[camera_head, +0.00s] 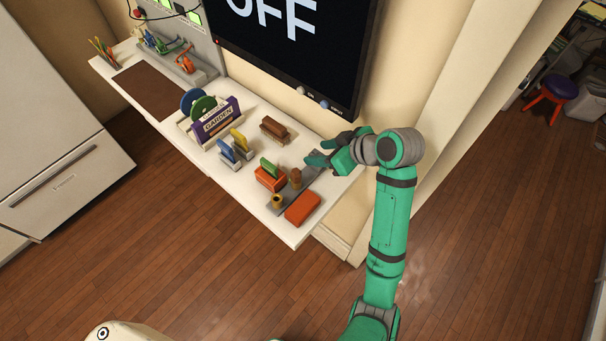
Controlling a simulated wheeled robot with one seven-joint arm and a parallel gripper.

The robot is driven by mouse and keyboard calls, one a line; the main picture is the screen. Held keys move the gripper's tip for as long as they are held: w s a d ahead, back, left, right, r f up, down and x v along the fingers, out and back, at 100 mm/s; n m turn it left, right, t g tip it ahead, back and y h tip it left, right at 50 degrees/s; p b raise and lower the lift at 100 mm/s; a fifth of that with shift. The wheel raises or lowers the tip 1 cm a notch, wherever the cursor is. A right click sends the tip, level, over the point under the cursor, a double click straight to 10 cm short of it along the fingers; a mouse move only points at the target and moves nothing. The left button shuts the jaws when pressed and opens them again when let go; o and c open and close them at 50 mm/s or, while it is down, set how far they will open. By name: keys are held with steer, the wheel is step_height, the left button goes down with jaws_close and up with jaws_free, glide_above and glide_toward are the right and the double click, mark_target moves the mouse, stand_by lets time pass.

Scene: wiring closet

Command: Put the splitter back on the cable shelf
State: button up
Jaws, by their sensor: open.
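My gripper (322,152) is green and grey, open, above the right end of the white wall counter (240,187), below the screen. Its fingers point left, and nothing shows between them. I cannot tell which object is the splitter. A grey ledge (195,79) with green and orange cable-like items is on the wall at the upper left, likely the cable shelf. The orange item (186,64) and the green item (160,46) sit on it. Whether the splitter is among these small items is too small to tell.
The counter holds a flat orange block (302,208), an orange box with a green piece (269,180), a brown block (274,130), and a purple GARDEN box (216,121) beside upright discs. A brown mat (150,91) is bare. The screen (300,45) reads OFF.

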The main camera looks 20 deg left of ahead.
steer(key=shift+x, duration=0.9)
steer(key=x, duration=0.4)
steer(key=shift+s+d+f, duration=0.1)
steer(key=shift+d+f, duration=0.2)
steer(key=shift+d, duration=0.05)
steer(key=shift+a+f, duration=0.3)
steer(key=shift+a, duration=0.15)
steer(key=shift+d, duration=0.1)
jaws_close()
